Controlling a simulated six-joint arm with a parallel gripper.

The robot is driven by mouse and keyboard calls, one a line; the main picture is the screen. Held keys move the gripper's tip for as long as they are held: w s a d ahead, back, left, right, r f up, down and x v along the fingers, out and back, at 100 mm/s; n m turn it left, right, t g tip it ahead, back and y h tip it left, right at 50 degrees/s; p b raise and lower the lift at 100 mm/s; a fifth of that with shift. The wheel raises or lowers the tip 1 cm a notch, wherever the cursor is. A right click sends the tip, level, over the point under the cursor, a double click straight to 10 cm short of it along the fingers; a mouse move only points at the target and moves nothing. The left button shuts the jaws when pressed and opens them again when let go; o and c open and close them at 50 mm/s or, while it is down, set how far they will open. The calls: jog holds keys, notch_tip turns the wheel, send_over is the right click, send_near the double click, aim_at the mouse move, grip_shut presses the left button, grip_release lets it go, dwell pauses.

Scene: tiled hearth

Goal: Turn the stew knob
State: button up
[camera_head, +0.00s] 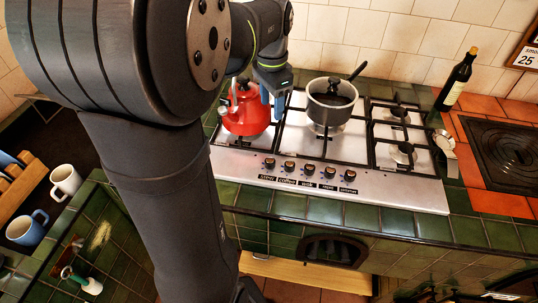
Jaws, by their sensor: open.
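A row of several dark knobs lines the front of the steel stove (400,193), each with a small black label below it. The leftmost label appears to read "stew", and the stew knob (269,163) sits just above it. The other labels are small and hard to read. My gripper (272,108) is open, with its blue fingers pointing down beside the red kettle, behind and above the knob row. It is apart from the stew knob. My arm covers the left part of the view.
A red kettle (246,113) stands close to my gripper at the left burner. A steel pot (331,107) with a dark handle stands right of it. A dark bottle (456,82) stands at the right. Two mugs, white (66,181) and blue (28,229), are at far left.

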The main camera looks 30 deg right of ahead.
aim_at(271, 159)
jog(key=f+n, duration=0.1)
jog(key=f, duration=0.9)
jog(key=f+n, duration=0.1)
jog(key=f, duration=0.9)
jog(key=shift+s+a+f, duration=0.15)
jog(key=shift+a+f, duration=0.05)
jog(key=shift+f, duration=0.15)
jog(key=c, duration=1)
